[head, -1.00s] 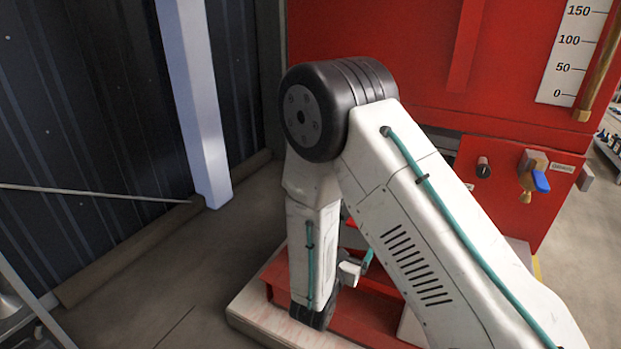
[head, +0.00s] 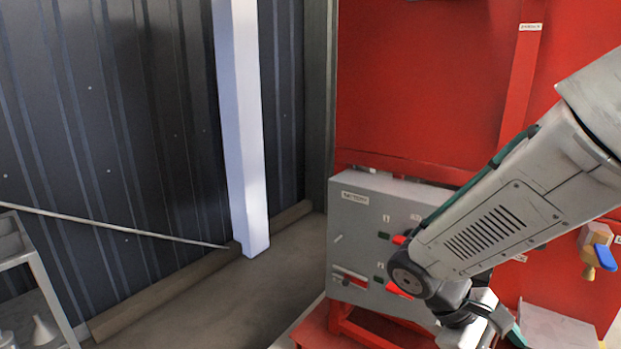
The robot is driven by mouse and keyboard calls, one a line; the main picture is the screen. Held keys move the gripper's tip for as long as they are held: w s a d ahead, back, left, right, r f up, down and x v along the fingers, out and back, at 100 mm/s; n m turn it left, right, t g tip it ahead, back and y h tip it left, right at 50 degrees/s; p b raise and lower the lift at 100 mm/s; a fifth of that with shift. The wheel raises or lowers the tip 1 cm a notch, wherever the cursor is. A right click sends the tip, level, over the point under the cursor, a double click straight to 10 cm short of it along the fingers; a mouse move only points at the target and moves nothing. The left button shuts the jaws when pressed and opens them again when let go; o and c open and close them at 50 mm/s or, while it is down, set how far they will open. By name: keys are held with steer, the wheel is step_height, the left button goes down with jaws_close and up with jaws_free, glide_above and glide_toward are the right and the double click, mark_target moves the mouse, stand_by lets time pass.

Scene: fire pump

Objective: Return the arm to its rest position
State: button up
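My white arm with its teal hose (head: 505,218) comes in from the right edge of the head view. It slopes down and left to a dark round joint (head: 408,280). Beyond that joint, my wrist (head: 470,318) bends down to the bottom edge. The fingers of my gripper do not show, so whether it holds anything is hidden. The arm passes in front of a grey control box (head: 350,235) and covers part of its right side.
The grey box, with several small buttons and a red-marked handle (head: 350,277), is at a red pump unit (head: 430,90). A valve with a blue lever (head: 604,258) is at right. A white post (head: 240,120), dark wall, thin rod and grey cart (head: 40,290) are left. Floor between is clear.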

steer(key=s+a+r+m+t+y, duration=0.2)
steer(key=s+r+m+t+y, duration=0.3)
steer(key=r, duration=0.6)
steer(key=shift+s+a+r+m+y, duration=0.25)
steer(key=shift+s+a+m+y, duration=0.15)
steer(key=shift+s+m+y, duration=0.9)
